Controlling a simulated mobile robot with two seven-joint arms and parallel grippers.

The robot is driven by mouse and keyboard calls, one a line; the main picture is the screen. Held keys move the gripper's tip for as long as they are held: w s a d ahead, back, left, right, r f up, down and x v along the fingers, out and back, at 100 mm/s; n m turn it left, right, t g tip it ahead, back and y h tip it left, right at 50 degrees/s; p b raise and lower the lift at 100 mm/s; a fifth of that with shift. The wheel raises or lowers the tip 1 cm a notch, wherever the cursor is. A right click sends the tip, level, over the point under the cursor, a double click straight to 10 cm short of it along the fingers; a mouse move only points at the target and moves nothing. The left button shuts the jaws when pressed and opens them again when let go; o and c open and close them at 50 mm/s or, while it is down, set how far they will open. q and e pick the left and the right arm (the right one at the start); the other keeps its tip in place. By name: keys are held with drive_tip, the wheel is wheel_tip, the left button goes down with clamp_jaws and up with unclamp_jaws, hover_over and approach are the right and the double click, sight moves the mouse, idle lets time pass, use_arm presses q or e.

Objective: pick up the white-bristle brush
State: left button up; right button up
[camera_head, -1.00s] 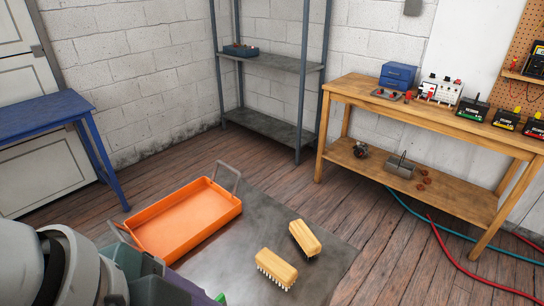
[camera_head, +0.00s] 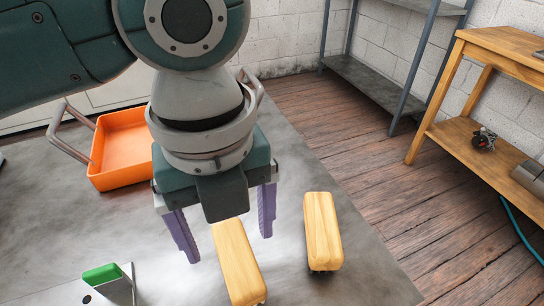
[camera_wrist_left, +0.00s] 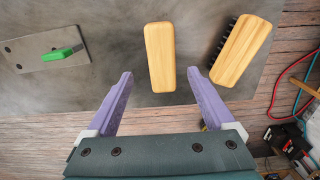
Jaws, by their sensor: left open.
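The white-bristle brush (camera_head: 240,265) has a pale wooden back and lies on the grey bench top, back up; its bristles are hidden now. A second wooden brush (camera_head: 322,230) lies to its right; in the wrist view this one (camera_wrist_left: 241,52) shows dark bristles along its left side. My left gripper (camera_head: 229,249) is open and empty, its purple fingers pointing down near the white-bristle brush. In the left wrist view that brush (camera_wrist_left: 160,55) lies ahead of the fingers, in line with the gap between them. I cannot tell the height left. My right gripper is not in view.
An orange tray (camera_head: 119,150) stands at the back left, partly behind my arm. A metal plate with a green-handled part (camera_head: 102,274) lies at the front left. A wooden workbench (camera_head: 470,110) stands off to the right. Bare bench top lies around the brushes.

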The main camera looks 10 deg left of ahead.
sight(236, 254)
use_arm(q)
wheel_tip(236, 254, down, 6)
drive_tip(key=shift+w+f+b, duration=0.1)
drive_tip(key=shift+w+b, duration=0.05)
drive_tip(key=shift+b, duration=0.25)
drive_tip(key=shift+c, duration=0.3)
clamp_jaws()
